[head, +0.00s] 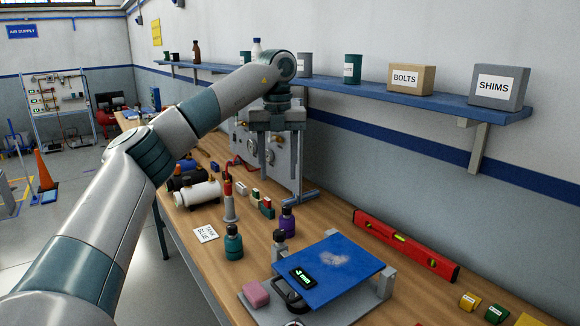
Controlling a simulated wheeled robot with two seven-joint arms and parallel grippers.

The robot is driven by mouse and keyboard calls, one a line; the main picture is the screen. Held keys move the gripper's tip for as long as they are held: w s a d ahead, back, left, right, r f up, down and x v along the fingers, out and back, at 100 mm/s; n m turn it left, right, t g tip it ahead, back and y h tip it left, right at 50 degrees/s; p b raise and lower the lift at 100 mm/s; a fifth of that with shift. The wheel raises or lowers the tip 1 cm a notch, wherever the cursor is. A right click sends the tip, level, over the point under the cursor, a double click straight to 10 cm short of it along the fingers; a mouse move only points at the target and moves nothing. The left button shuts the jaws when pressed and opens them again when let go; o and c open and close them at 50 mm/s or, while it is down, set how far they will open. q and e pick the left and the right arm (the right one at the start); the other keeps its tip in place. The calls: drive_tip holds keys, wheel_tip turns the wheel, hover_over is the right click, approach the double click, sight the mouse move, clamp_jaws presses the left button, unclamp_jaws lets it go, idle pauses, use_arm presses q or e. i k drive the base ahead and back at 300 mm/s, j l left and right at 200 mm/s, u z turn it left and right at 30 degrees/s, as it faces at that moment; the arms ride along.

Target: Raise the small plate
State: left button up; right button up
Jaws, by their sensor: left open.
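A blue plate (330,268) lies nearly flat on a grey stand at the front of the wooden bench, with a pale smudge on top and a small black display at its left edge. I cannot tell for sure whether it is the small plate. My left gripper (279,172) points down, open, well behind the blue plate. It is in front of a grey panel with knobs (243,138), and nothing shows between its fingers. I cannot tell whether the fingers touch the panel. My right gripper is not in view.
A red spirit level (405,244) lies along the wall side of the bench. A teal bottle (233,243), a purple bottle (288,221) and a pink block (256,294) stand near the plate. A blue shelf (400,98) with boxes runs above.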

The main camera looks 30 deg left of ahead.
sight(320, 273)
drive_tip(key=k+j, duration=0.3)
drive_tip(key=k, duration=0.15)
drive_tip(key=k+j, duration=0.25)
drive_tip(key=k, duration=0.2)
drive_tip(key=k+j, duration=0.3)
drive_tip(key=k, duration=0.2)
